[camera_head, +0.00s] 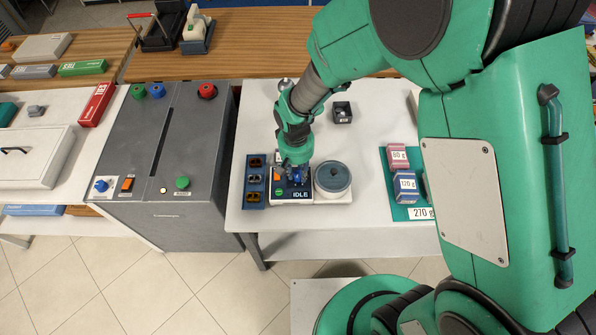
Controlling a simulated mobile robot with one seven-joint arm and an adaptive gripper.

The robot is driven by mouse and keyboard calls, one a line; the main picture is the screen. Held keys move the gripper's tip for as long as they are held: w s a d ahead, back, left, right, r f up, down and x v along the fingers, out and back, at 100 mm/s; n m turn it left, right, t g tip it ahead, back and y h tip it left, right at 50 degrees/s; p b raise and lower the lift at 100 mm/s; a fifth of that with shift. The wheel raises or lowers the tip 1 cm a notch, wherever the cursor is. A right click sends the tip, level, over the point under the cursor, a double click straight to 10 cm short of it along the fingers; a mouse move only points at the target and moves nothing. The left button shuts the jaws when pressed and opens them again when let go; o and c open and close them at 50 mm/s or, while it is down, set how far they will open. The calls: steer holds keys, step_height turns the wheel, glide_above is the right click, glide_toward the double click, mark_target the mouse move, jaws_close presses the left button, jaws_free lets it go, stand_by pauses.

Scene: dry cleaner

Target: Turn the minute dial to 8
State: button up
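A small dark device with a display reading IDLE (300,194) sits on the white table, with an orange-and-green control at its left. A blue knob (298,178), perhaps the minute dial, shows on its top under my gripper. My gripper (295,172) points down right over this knob, its fingers mostly hiding it. I cannot tell whether the fingers touch it or how far apart they are. The dial's numbers and pointer are not readable. Another blue knob on a white plate (102,185) is on the grey cabinet at the left.
A round lidded pot (332,177) stands close right of the device, and a blue tray with several dark slots (254,180) close left. Weight boxes (404,187) are on a green mat further right. A small black box (342,112) stands behind. The grey cabinet (150,140) has several buttons.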

mark_target(297, 174)
jaws_close()
steer(key=shift+n+p, duration=0.45)
steer(key=shift+n, duration=0.05)
steer(key=o, duration=0.7)
jaws_free()
steer(key=shift+s, duration=0.1)
steer(key=shift+r, duration=0.1)
steer(key=r, duration=1.1)
steer(key=shift+a+r, duration=0.2)
steer(key=shift+r, duration=0.2)
